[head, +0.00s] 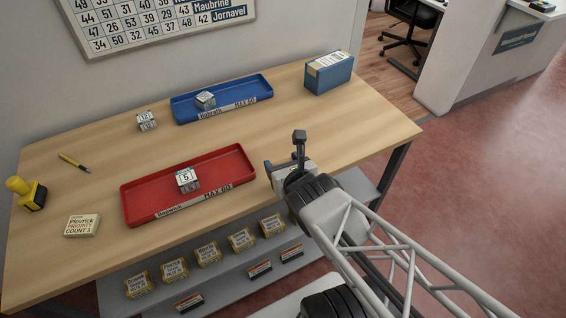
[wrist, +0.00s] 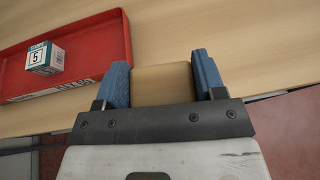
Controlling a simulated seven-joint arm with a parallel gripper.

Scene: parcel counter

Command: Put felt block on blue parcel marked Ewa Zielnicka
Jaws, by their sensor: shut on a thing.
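My gripper (head: 284,160) is over the front right part of the table, right of the red tray. In the wrist view its two blue-padded fingers (wrist: 163,78) are shut on a plain tan block (wrist: 163,84). I cannot tell whether this block is felt. In the head view the block is not clear behind the gripper. A blue box (head: 320,82) with a pale, lettered top stands at the table's back right; its lettering is too small to read. I can read the name Ewa Zielnicka nowhere.
A red tray (head: 138,212) holds a small cube marked 5 (head: 188,180), also in the wrist view (wrist: 45,58). A blue tray (head: 232,94) holds another cube (head: 205,100). Several labelled yellowish parcels (head: 208,254) sit on the shelf below. The table between blue box and gripper is clear.

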